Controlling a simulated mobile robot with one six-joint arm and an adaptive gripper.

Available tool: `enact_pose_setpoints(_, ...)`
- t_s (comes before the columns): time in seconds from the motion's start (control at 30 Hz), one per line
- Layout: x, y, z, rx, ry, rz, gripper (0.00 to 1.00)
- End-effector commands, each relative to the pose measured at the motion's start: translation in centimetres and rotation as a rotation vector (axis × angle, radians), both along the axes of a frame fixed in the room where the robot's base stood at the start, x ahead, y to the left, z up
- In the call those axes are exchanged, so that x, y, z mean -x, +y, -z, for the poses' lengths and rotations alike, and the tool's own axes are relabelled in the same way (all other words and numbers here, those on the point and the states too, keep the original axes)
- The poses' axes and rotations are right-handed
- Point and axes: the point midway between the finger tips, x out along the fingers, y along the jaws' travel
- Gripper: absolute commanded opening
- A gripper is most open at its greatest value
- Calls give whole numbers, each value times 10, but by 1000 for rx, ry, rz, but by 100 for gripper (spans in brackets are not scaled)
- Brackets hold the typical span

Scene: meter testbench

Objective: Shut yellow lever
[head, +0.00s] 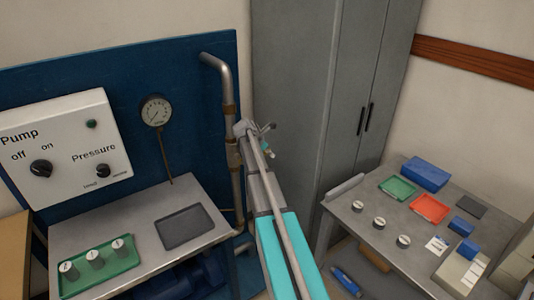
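I cannot make out a yellow lever in the head view; my arm covers part of the pipe area where one could be hidden. A grey metal pipe (226,85) with brownish fittings runs down the right edge of the blue panel (190,75). My arm reaches up from the bottom middle, in front of the pipe's lower part. My gripper (268,131) is at its far end, just right of the pipe. It is small and partly hidden by the arm, so its opening and any contact with the pipe are unclear.
A pump control box (62,145) and a round gauge (155,110) are on the panel. The left bench (130,205) holds a green tray (97,268) of cylinders and a dark tray (185,227). A grey cabinet (300,90) stands behind; a cluttered table (385,255) is right.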

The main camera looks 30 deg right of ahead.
Motion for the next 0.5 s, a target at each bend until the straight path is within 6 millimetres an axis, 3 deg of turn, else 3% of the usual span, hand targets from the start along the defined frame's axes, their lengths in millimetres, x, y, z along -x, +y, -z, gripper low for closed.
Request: enact_pose_setpoints(0.5,-2,2,0,-1,-3,-5,51)
